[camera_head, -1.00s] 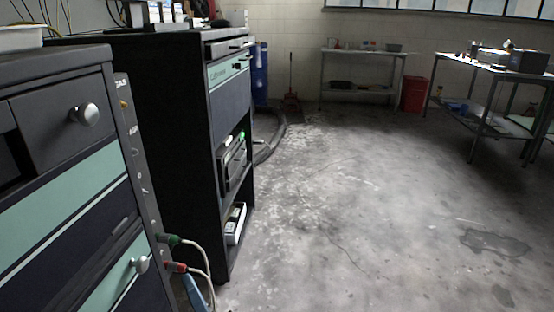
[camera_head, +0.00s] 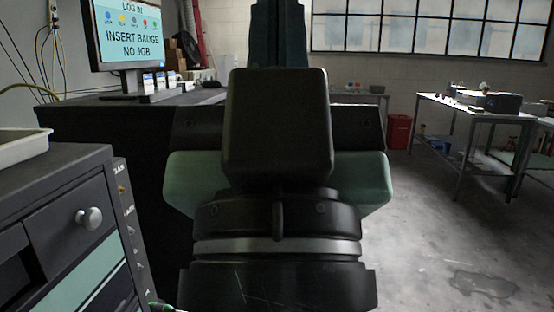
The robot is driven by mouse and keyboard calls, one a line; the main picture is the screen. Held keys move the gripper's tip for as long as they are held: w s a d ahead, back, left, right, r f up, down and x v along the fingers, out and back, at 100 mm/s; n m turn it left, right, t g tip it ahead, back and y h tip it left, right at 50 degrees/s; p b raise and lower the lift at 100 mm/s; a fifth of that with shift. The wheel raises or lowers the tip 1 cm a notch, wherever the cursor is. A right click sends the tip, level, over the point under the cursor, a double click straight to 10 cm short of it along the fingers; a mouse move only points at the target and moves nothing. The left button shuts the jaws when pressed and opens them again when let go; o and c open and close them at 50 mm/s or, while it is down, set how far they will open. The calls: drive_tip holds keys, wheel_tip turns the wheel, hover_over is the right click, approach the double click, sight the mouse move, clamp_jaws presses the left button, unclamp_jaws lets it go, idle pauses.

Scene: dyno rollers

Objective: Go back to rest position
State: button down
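My arm's end with my gripper (camera_head: 278,125) fills the middle of the head view, large and close, seen from behind. Its round black wrist with a pale ring is at the bottom, a dark block is above it, and a dark narrow part points up past the top edge. The fingertips cannot be made out, so I cannot tell whether it is open or shut. No held object shows.
A grey drawer cabinet (camera_head: 66,188) with a pale tray (camera_head: 22,146) stands close at left. Behind it, a black bench carries a monitor (camera_head: 128,32). Metal tables (camera_head: 475,113) and a red bin (camera_head: 399,131) stand at the back right. Floor (camera_head: 430,225) at right is mostly clear.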

wheel_tip(320, 180, up, 23)
drive_tip(key=p, duration=2)
drive_tip(key=shift+f, duration=0.15)
